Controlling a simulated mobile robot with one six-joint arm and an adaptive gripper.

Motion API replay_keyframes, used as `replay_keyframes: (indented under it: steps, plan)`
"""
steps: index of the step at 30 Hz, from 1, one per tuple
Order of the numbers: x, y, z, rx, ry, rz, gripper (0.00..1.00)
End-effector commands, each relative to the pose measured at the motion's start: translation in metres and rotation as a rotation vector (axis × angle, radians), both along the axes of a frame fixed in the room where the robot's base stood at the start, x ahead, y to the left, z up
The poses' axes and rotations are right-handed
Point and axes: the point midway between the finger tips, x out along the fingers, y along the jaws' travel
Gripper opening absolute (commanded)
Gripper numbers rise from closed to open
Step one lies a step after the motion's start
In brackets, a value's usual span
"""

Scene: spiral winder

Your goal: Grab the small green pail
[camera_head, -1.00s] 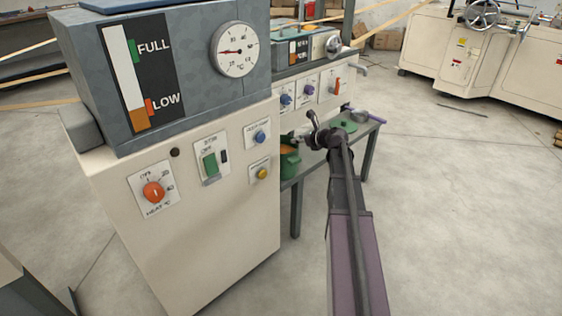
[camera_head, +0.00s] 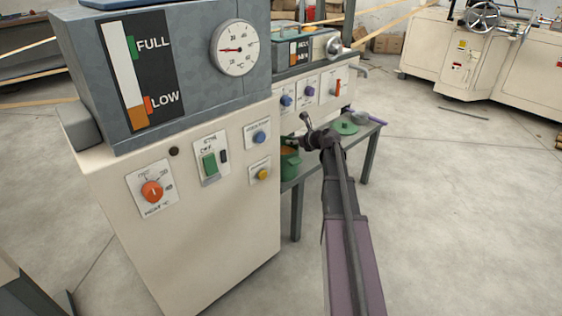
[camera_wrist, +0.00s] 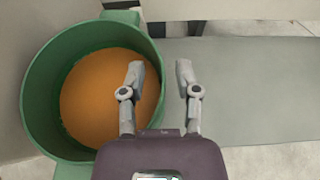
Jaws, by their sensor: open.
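The small green pail (camera_head: 290,162) stands on the bench beside the pale machine, partly hidden behind the machine's corner. In the wrist view the pail (camera_wrist: 42,95) is at the left, open at the top, with orange-brown contents inside. My gripper (camera_wrist: 158,72) is open. Its left finger shows over the pail's opening and its right finger shows just outside the pail's right rim, over the bench. The rim passes between the two fingers in the picture. I cannot tell whether the fingers are below the rim. In the head view my gripper (camera_head: 308,138) is near the pail, its fingertips unclear.
The grey bench (camera_wrist: 250,85) is bare right of the pail in the wrist view. A green lid (camera_head: 345,128) and a purple-handled tool (camera_head: 363,115) lie on the bench beyond my arm. The pale machine cabinet (camera_head: 225,230) stands close at the left.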

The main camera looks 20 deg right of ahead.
Motion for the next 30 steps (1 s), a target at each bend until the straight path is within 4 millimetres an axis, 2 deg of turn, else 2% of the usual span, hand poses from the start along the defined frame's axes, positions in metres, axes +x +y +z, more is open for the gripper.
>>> replay_keyframes:
  steps: [1, 3, 20, 30]
  plan:
    - [0.0, 0.0, 0.0, 0.0, 0.0, 0.0, 0.17]
    - [0.0, 0.0, 0.0, 0.0, 0.0, 0.0, 0.0]
    - [0.0, -0.002, 0.001, 0.002, -0.002, -0.003, 0.0]
    - [0.002, -0.006, 0.012, 0.002, -0.002, -0.003, 0.0]
